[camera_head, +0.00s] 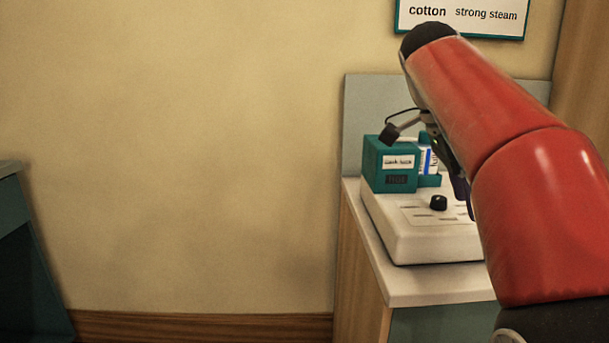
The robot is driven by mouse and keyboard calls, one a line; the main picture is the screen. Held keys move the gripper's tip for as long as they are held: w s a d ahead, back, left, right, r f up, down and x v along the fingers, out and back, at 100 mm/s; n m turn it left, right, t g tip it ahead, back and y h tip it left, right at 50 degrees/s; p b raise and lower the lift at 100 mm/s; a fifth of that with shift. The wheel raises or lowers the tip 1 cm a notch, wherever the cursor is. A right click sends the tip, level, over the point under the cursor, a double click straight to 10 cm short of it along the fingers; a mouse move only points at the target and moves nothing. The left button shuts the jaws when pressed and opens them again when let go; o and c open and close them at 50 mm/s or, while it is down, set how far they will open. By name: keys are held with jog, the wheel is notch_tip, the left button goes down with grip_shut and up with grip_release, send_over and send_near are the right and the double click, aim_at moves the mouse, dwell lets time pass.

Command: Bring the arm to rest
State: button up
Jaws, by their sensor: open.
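My red arm reaches in from the lower right and slants up to the left, with its black-capped bend near the sign. My gripper (459,188) hangs below that bend, over the white device. It is mostly hidden behind my arm; only a dark edge of it shows. It is open, and I see nothing held in it. I cannot tell how far it is above the device.
A white device (425,240) with a black knob (438,202) stands on a counter (385,285). A labelled teal box (376,172) and a blue-and-white item (427,160) sit at its back. A sign (462,18) hangs above. A dark cabinet (25,260) stands left; the space between is clear.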

jog(key=s+a+f+n+t+y, duration=0.1)
jog(key=s+a+f+n+t, duration=0.1)
jog(key=s+f+n, duration=0.2)
jog(key=s+a+f+n+t+y, duration=0.2)
jog(key=s+f+n, duration=0.3)
jog(key=f+n, duration=0.4)
jog(key=s+a+f+n+t+y, duration=0.1)
jog(key=s+a+f+n, duration=0.3)
jog(key=f, duration=0.7)
jog(key=s+n+t, duration=0.1)
jog(key=n, duration=0.1)
jog(key=shift+s+a+f+n, duration=0.15)
jog(key=shift+f+n, duration=0.25)
